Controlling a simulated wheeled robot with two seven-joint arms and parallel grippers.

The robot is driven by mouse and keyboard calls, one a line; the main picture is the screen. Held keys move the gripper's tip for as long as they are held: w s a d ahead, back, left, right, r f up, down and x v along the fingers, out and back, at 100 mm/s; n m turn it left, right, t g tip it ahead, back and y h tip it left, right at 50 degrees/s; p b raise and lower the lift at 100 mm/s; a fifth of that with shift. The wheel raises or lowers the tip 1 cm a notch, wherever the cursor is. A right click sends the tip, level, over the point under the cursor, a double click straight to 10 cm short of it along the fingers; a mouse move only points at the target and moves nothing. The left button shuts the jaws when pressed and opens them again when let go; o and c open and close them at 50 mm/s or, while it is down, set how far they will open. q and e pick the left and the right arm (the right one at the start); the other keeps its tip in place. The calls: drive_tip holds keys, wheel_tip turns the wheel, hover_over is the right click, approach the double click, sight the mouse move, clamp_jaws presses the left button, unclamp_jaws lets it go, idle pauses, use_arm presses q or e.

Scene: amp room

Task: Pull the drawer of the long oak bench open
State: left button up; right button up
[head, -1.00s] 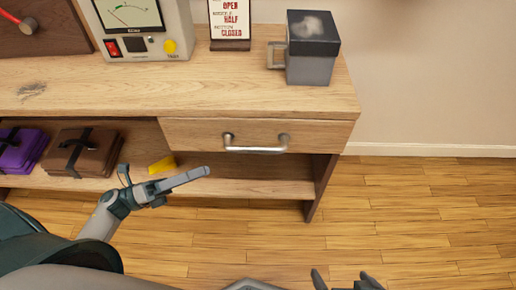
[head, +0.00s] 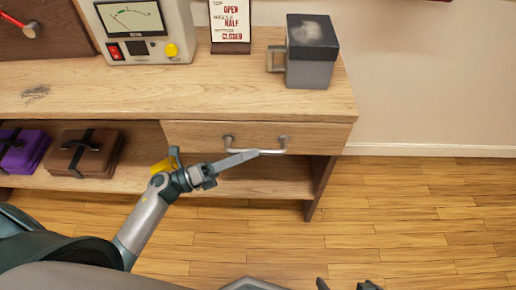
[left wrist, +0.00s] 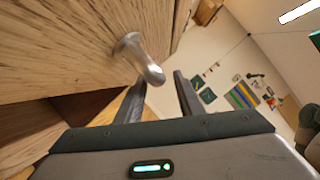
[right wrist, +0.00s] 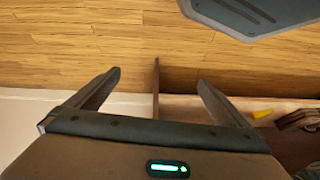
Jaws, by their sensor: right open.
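The long oak bench (head: 90,98) has a drawer (head: 200,137) at its right end. The drawer looks shut, with its front flush under the top. A silver bar handle (head: 262,151) is on the drawer front; it also shows in the left wrist view (left wrist: 140,60). My left gripper (head: 248,156) is at the handle. In the left wrist view its fingers (left wrist: 160,85) are apart, with the handle's end just ahead of the gap; I cannot tell if they touch. My right gripper (head: 348,285) is low at the picture's bottom edge, open and empty in the right wrist view (right wrist: 158,85).
A grey mug-like container (head: 311,62), a sign (head: 230,25) and a meter box (head: 145,40) stand on the bench top. Purple (head: 22,152) and brown (head: 85,153) bundles and a yellow piece (head: 162,166) lie on the lower shelf. The wooden floor (head: 420,220) is clear.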

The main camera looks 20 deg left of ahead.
use_arm(q)
drive_tip(key=shift+x, duration=1.1)
drive_tip(key=shift+w+d+r, duration=0.1)
drive_tip(key=shift+w+d, duration=0.15)
drive_tip(key=shift+d, duration=0.15)
use_arm(e)
drive_tip(key=shift+d+f, duration=0.15)
drive_tip(key=shift+d, duration=0.35)
use_arm(q)
drive_tip(key=shift+c, duration=0.3)
clamp_jaws()
use_arm(e)
drive_tip(key=shift+a+r, duration=0.2)
